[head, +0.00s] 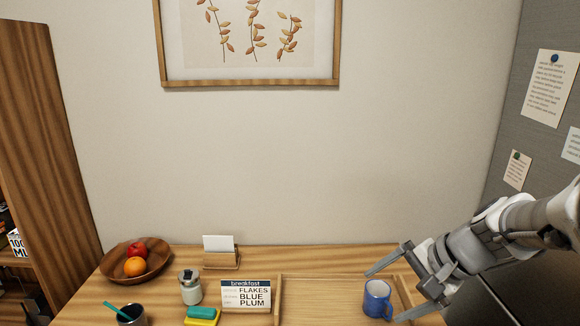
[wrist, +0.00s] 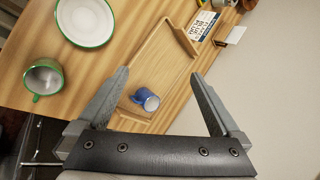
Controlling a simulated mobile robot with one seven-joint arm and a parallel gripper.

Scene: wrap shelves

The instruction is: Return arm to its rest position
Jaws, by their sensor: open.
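My gripper (head: 388,290) is at the right of the head view, reaching in from the right edge above the wooden tray. Its two fingers are spread with nothing between them. In the wrist view my gripper (wrist: 163,98) also shows open and empty. A blue mug (head: 377,298) stands upright on the tray (head: 318,286), apart from the fingers as far as I can tell. The mug (wrist: 146,99) shows between the fingers in the wrist view, farther off on the tray (wrist: 160,58).
A breakfast card (head: 246,295), a lidded jar (head: 190,287), a dark cup (head: 131,315) and a fruit bowl (head: 150,265) stand left of the tray. The wrist view shows a green-rimmed plate (wrist: 86,20) and a green mug (wrist: 44,78). A grey pinboard stands at the right.

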